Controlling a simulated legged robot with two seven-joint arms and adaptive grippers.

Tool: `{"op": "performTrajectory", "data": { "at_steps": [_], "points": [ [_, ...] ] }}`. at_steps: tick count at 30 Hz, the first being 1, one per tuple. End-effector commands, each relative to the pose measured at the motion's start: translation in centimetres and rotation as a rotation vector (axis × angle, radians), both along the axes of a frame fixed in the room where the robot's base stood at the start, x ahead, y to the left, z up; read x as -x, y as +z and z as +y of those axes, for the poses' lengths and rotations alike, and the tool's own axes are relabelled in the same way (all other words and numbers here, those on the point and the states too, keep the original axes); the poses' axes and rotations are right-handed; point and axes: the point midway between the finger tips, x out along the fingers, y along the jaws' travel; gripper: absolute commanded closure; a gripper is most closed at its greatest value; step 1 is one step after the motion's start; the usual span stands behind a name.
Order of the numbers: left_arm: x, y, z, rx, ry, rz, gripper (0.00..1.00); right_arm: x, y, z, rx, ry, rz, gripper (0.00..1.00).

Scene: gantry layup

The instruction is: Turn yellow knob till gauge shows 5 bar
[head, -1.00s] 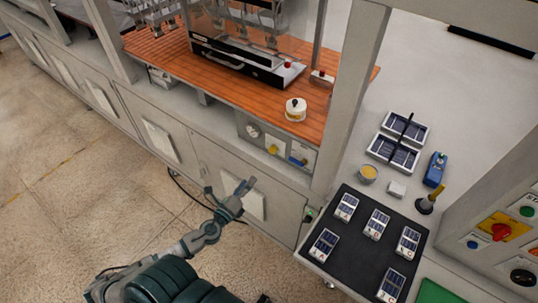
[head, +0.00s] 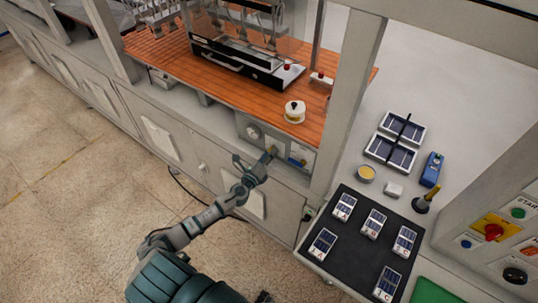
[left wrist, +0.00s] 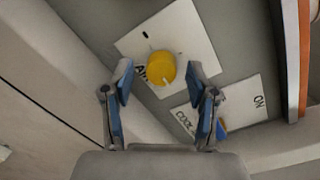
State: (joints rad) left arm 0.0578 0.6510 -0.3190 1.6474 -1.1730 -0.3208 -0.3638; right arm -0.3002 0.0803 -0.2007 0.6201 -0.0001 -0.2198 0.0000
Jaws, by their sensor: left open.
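The yellow knob (left wrist: 161,68) sits on a white plate lettered "AIR" in the left wrist view, with a pale pointer mark on its lower edge. In the head view the knob (head: 272,150) is partly hidden by my left gripper (head: 255,162). The gauge (head: 253,132) is a small round dial on the grey panel just left of the knob; its reading is too small to tell. My left gripper (left wrist: 161,98) is open and empty, its two fingers apart on either side of the knob's near edge; I cannot tell whether they touch it. My right gripper is not in view.
A "COOL" plate (left wrist: 240,108) with a blue knob (left wrist: 221,129) is right of the yellow knob. An orange wooden worktop (head: 245,98) lies above the panel. A black mat (head: 345,240) with several small solar cells is at right. Open floor lies left.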

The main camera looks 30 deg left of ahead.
Motion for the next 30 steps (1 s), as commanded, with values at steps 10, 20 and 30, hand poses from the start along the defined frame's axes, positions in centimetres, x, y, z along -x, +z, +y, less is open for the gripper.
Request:
{"op": "performTrajectory", "data": {
  "at_steps": [10, 20, 30],
  "points": [
    [0.01, -0.01, 0.00, 0.000, 0.000, 0.000, 0.92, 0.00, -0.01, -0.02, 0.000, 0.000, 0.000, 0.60],
    [0.04, -0.23, -0.05, 0.143, 0.002, 0.014, 1.00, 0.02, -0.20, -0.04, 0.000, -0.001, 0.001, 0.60],
    [0.06, -0.26, -0.04, 0.183, -0.001, 0.019, 0.64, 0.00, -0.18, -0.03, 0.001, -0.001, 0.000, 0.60]
  ]
}}
